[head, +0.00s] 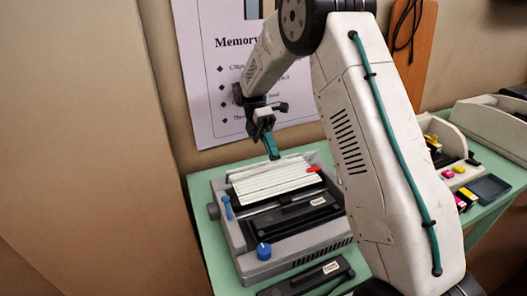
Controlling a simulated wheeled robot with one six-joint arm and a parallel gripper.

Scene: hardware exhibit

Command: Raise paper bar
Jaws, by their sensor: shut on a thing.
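A grey desktop machine (225,232) with a printer-like shape stands on a green table against the wall. White striped paper (272,181) lies in its top. The paper bar (293,159) seems to be the thin light strip along the paper's back edge; it is small and hard to make out. My gripper (272,154) reaches down from above with teal fingers at this back edge. It is shut, apparently on the bar, and the fingers cover the spot where they meet it. I cannot tell how far the bar is raised.
The machine has a blue lever (228,207), a blue knob (264,251) and a red tab (314,168). A loose black part (305,281) lies in front. A poster (205,80) hangs behind. Coloured cartridges (465,197) and a dark tray (488,187) stand at right.

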